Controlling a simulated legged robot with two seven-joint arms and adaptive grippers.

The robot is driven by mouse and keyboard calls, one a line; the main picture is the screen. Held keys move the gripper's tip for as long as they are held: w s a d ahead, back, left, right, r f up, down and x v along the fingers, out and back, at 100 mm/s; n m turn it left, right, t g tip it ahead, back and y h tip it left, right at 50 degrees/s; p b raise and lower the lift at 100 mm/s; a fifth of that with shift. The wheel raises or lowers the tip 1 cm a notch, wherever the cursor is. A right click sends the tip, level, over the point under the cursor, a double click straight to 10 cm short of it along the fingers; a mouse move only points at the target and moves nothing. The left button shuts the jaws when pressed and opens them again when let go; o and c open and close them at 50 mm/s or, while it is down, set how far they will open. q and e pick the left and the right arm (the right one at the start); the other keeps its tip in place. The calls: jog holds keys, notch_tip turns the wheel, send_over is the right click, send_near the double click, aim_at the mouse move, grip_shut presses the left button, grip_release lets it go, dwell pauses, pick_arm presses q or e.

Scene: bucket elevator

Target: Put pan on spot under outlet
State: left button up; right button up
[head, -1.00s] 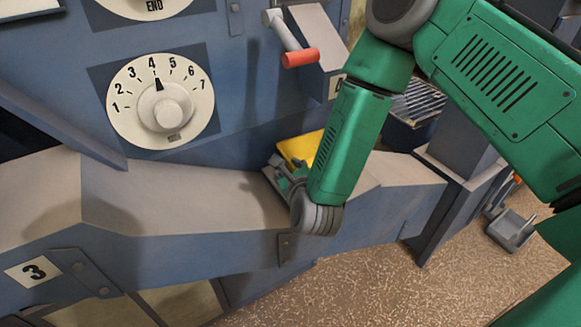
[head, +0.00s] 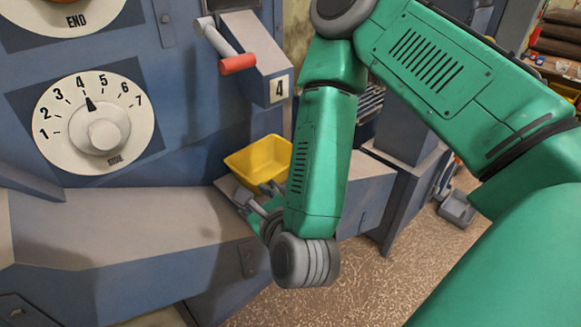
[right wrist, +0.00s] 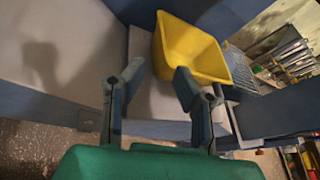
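The yellow pan (head: 258,160) stands upright, open side up, on the ledge below the grey chute marked 4 (head: 252,58), seemingly the outlet. Its right edge is partly hidden by my right forearm in the head view. The pan (right wrist: 192,50) also shows in the right wrist view, beyond my fingers, and looks empty. My right gripper (right wrist: 160,82) is open, with a clear gap between its fingertips and nothing held. In the head view the right gripper (head: 258,204) is at the near side of the pan, partly hidden by its own wrist. My left gripper is out of view.
A lever with a red handle (head: 238,64) sticks out beside the chute. A numbered dial (head: 97,125) is on the blue panel at left. The grey ledge (head: 110,222) left of the gripper is clear. A blue post (head: 410,130) stands to the right.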

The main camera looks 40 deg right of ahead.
pick_arm(q)
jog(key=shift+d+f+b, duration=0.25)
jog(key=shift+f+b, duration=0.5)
jog(key=shift+b, duration=0.1)
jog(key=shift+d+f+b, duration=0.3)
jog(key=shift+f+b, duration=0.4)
jog(key=shift+b, duration=0.1)
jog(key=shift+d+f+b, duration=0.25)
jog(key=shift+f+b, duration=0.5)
jog(key=shift+b, duration=0.1)
pick_arm(e)
jog(key=s+d+f+n+g+y, duration=0.1)
jog(key=s+d+f+n+g, duration=0.2)
jog(key=s+f+n+g, duration=0.3)
jog(key=s+d+f+n+g+y, duration=0.2)
jog(key=s+f+n+g, duration=0.5)
jog(key=s+f+n, duration=0.9)
jog(key=shift+s+d+f+n, duration=0.55)
jog(key=shift+f+n, duration=1.55)
jog(key=shift+n, duration=4.4)
